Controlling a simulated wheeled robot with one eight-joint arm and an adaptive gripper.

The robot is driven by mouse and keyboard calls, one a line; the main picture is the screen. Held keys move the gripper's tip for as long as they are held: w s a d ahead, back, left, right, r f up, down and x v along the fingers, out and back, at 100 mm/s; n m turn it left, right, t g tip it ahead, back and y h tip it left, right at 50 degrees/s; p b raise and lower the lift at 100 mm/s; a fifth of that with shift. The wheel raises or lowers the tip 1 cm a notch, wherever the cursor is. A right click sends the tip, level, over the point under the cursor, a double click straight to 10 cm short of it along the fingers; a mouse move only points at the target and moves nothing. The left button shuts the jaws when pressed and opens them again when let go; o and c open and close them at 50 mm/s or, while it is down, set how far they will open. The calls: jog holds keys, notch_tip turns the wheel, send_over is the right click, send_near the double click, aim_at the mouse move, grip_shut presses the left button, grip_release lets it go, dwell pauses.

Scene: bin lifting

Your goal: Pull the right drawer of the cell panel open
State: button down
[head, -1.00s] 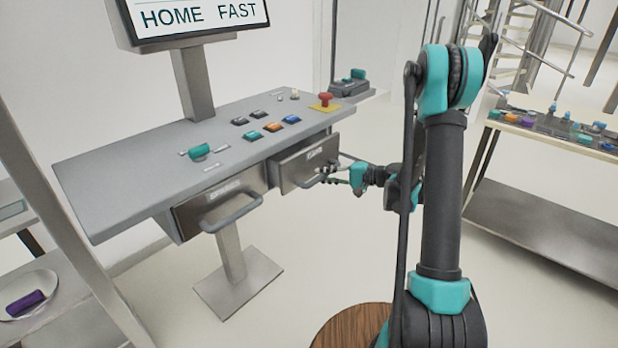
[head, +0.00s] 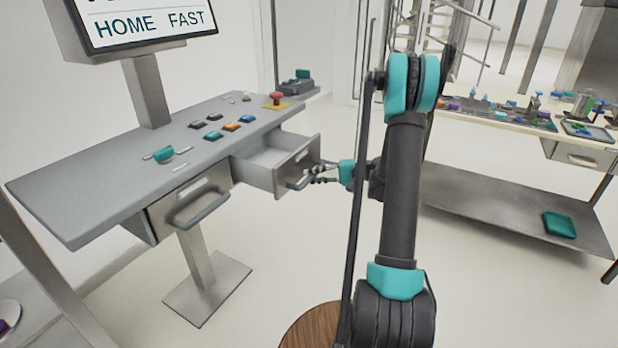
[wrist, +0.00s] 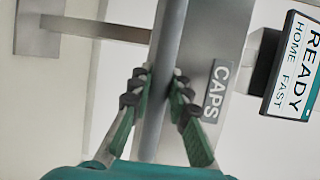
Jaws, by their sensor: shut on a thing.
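The right drawer (head: 298,166) of the cell panel (head: 110,165) stands pulled out, and its pale inside shows in the head view. My gripper (head: 318,175) is at the drawer's front, shut on its bar handle. In the wrist view my gripper (wrist: 160,95) has its fingers on both sides of the grey handle (wrist: 168,60), beside a label reading CAPS (wrist: 215,90). The left drawer (head: 190,205) is closed under the panel top.
The panel top carries several coloured buttons (head: 231,127), a teal-handled control (head: 163,154) and a red stop button (head: 276,98). A screen (head: 145,22) stands above. A workbench (head: 500,117) with small items stands at right. The floor in front of the drawer is clear.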

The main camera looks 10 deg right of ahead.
jog(key=c, duration=1.4)
grip_release()
jog(key=v, duration=1.2)
